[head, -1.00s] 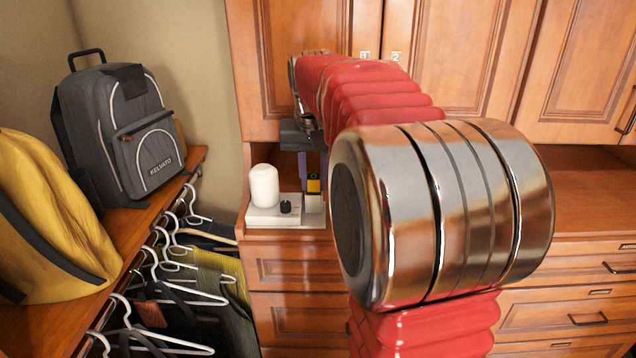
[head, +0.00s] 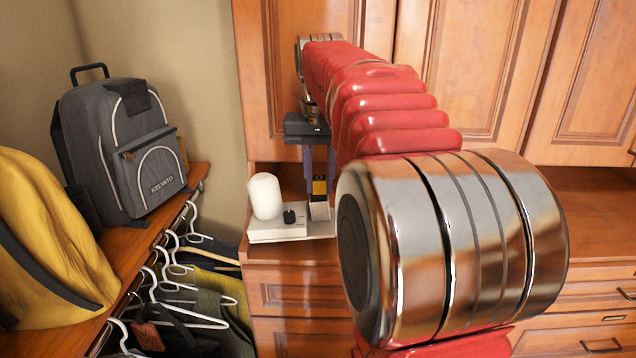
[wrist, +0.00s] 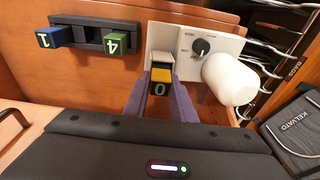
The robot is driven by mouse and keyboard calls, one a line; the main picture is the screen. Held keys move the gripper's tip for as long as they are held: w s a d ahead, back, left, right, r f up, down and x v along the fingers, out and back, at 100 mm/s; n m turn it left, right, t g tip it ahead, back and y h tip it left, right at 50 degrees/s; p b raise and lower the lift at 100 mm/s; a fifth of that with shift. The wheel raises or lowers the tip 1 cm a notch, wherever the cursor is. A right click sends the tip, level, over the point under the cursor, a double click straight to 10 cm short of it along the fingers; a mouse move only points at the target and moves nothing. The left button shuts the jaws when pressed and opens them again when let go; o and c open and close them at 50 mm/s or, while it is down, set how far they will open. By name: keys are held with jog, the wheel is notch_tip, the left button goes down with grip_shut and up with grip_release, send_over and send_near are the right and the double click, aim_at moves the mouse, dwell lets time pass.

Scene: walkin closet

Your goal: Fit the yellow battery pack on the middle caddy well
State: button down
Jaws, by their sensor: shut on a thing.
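The yellow battery pack (wrist: 160,80), with a dark part and a "0" on its end, is between the two purple fingers of my gripper (wrist: 159,100). My gripper is shut on it. It also shows in the head view (head: 319,187), just above a cream block of the white charger unit (head: 278,236); I cannot tell whether they touch. The dark caddy (wrist: 89,40) is at the upper left of the wrist view. It has a blue "1" pack (wrist: 53,37) at its left and a green "4" pack (wrist: 115,42) at its right. The stretch between them looks empty. The caddy is hidden in the head view.
A white cylinder (wrist: 231,78) and a black knob (wrist: 201,46) are on the charger unit, beside my gripper. Cabinet doors (head: 310,60) rise behind my arm. A rail with hangers (head: 172,255) and a grey backpack (head: 125,150) are at the left.

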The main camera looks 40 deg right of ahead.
jog(key=c, duration=1.4)
grip_release()
jog(key=shift+r, duration=0.15)
notch_tip(320, 180, up, 13)
jog(key=s+a, duration=0.1)
jog(key=shift+s+r, duration=0.15)
jog(key=shift+s, duration=0.15)
jog(key=shift+a, duration=0.15)
jog(key=s+a+f+n+t, duration=0.2)
jog(key=s+a+f+n, duration=0.3)
jog(key=a+f, duration=0.7)
jog(key=s+a+f+n+t, duration=0.1)
jog(key=s+a+f, duration=0.4)
jog(key=f, duration=0.2)
jog(key=s+a+f+n+t+y, duration=0.1)
jog(key=s+a+f, duration=0.4)
jog(key=s+f, duration=0.1)
jog(key=shift+s+f, duration=0.3)
jog(key=shift+f, duration=0.6)
